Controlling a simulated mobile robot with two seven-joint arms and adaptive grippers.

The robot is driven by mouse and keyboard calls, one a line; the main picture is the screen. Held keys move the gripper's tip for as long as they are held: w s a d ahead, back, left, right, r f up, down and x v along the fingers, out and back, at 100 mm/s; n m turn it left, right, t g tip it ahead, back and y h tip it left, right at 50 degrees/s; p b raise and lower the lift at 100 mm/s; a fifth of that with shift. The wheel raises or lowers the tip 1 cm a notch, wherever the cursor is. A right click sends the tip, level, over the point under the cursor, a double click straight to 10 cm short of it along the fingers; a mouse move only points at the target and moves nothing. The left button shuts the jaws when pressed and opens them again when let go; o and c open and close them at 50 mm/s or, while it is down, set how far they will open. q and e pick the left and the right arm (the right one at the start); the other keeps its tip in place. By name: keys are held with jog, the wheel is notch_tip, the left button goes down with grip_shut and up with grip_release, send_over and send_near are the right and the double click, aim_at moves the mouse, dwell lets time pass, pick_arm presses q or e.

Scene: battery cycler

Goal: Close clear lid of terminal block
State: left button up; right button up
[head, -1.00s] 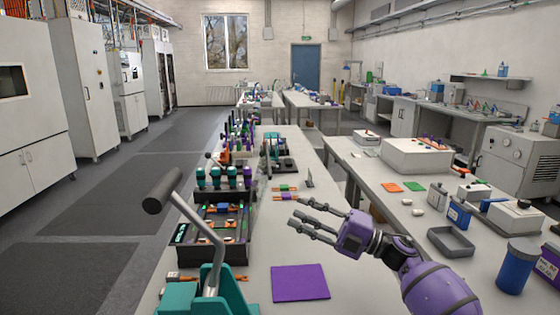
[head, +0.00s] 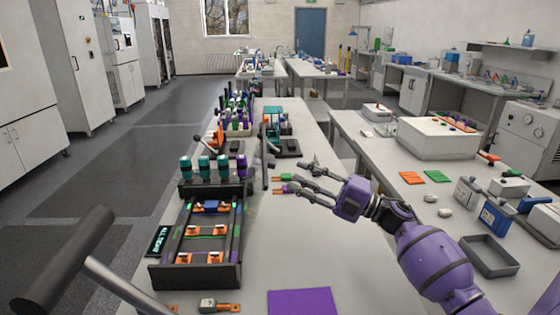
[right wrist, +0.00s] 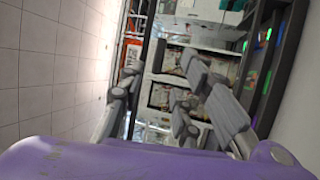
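The black terminal block unit (head: 196,277) stands on the bench left of centre, with orange terminals in its open top and green lights. A thin, greyish, see-through upright piece (head: 265,172) at its far right looks like the raised clear lid, but I cannot be sure. My right gripper (head: 295,177) is open and empty, to the right of the block, its fingers spread and pointing left. In the right wrist view its fingers (right wrist: 185,100) are apart, with a dark edge with green lights (right wrist: 262,75) at the right. My left gripper is out of view.
A grey lever with a dark handle (head: 62,262) crosses the near left. Teal-topped cylinders (head: 204,168) stand behind the block. Small coloured leads (head: 279,191) lie by my right fingertips. A purple mat (head: 302,302) lies in front; the bench around it is mostly clear.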

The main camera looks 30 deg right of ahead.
aim_at(275, 162)
jog(key=x, duration=0.2)
jog(key=p+x, duration=0.1)
jog(key=x, duration=0.2)
jog(key=shift+w+a+r, duration=0.1)
jog(key=shift+a+r, duration=0.2)
jog(key=shift+w+a, duration=0.45)
jog(key=shift+w, duration=0.1)
grip_shut()
